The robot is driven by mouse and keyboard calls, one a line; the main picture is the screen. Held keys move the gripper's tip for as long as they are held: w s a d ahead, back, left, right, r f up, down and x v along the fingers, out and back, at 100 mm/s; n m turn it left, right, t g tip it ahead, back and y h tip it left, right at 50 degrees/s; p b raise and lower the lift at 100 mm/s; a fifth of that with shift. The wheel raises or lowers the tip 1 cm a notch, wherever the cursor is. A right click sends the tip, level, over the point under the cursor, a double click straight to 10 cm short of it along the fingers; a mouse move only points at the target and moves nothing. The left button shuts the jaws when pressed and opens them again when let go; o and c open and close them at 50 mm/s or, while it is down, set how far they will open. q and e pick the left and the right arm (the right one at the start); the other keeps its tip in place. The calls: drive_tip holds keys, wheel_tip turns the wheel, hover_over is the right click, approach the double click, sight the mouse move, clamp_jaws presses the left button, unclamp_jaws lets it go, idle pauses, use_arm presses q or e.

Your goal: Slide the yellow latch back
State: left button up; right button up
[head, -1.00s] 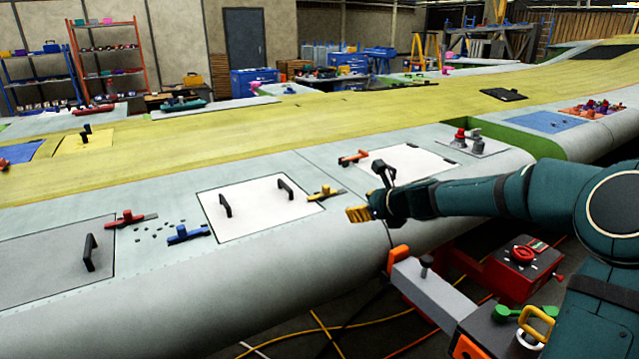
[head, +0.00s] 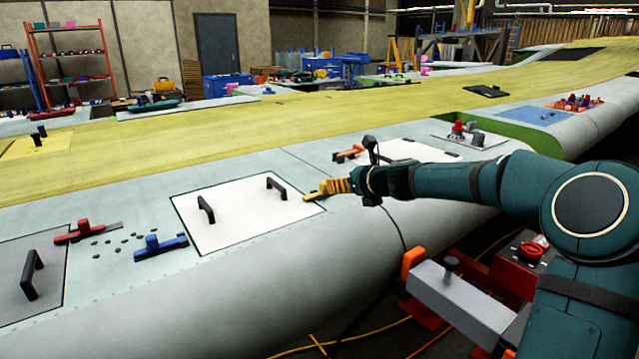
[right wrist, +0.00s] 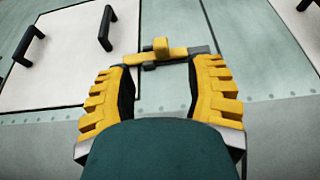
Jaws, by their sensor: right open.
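The yellow latch (right wrist: 161,50) lies at the edge of a white panel in the right wrist view, with a raised knob on its bar and a grey strip at its right end. My right gripper (right wrist: 161,72) is open, its yellow fingers on either side of the knob and just short of it or at the bar. Whether the fingers touch the latch cannot be told. In the head view my right gripper (head: 338,186) reaches in from the right and partly hides the latch (head: 311,197). My left gripper is not in view.
The white panel (head: 235,228) has two black handles. A blue latch (head: 158,246) and a red latch (head: 85,231) lie to the left with several dark fasteners. An orange latch (head: 348,153) sits behind my right gripper. The wing's curved front edge is clear.

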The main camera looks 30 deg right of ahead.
sight(320, 183)
drive_tip(key=p+x, duration=0.2)
drive_tip(key=x, duration=0.9)
drive_tip(key=shift+f, duration=0.1)
clamp_jaws()
drive_tip(key=shift+w, duration=0.1)
drive_tip(key=shift+f, duration=0.1)
